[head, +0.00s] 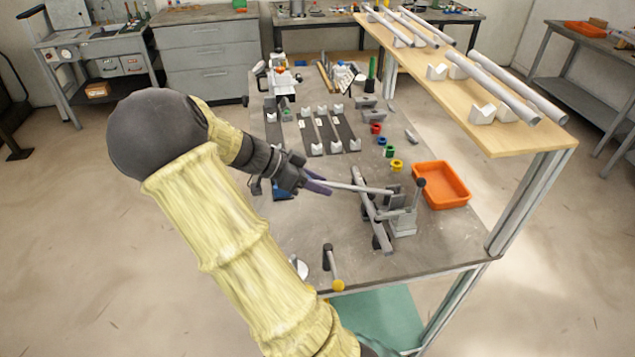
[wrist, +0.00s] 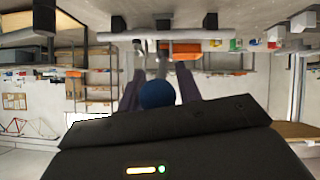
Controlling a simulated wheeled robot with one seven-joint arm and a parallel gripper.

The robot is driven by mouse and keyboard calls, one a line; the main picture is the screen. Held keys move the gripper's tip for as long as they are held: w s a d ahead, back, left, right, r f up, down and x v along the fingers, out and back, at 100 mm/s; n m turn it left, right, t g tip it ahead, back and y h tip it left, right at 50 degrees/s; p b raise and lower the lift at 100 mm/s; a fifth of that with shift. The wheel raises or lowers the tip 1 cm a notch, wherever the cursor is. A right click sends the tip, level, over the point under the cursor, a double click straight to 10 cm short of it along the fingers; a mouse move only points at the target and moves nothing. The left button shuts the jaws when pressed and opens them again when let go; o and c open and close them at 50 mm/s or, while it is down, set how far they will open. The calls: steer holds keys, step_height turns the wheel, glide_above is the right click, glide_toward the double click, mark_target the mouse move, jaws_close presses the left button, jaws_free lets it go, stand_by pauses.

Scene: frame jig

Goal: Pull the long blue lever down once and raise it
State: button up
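The long lever (head: 355,187) is a pale rod, lying nearly level from the clamp fixture (head: 402,222) leftward to my gripper (head: 318,186). Its blue ball knob (wrist: 158,95) shows in the wrist view between the two purple-grey fingers of my gripper (wrist: 160,88). The fingers flank the knob closely; I cannot tell whether they press on it. In the head view the knob is hidden by the fingers. A grey tube (head: 372,215) lies across the fixture, beside a shorter upright lever with a black knob (head: 420,182).
An orange bin (head: 442,186) stands right of the fixture. Coloured rings (head: 389,151) lie behind it. A raised wooden shelf (head: 470,85) with tubes overhangs the table's right side. A yellow-tipped handle (head: 337,284) and a black-topped post (head: 328,250) stand at the front edge.

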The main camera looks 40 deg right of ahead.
steer(key=v, duration=1.7)
steer(key=shift+a, duration=0.25)
steer(key=shift+r, duration=0.1)
steer(key=s+a+f+n+t+y+p, duration=0.25)
steer(key=s+f+n+y, duration=0.3)
steer(key=n, duration=0.45)
steer(key=s+a+n+t+y+p, duration=0.3)
steer(key=s+a+n+t, duration=0.3)
steer(key=a+n, duration=0.3)
steer(key=s+n+p, duration=0.1)
steer(key=n, duration=0.2)
steer(key=shift+s+a+f+y+p, duration=0.25)
steer(key=shift+s+a+y+p, duration=0.05)
steer(key=shift+a+y+p, duration=0.1)
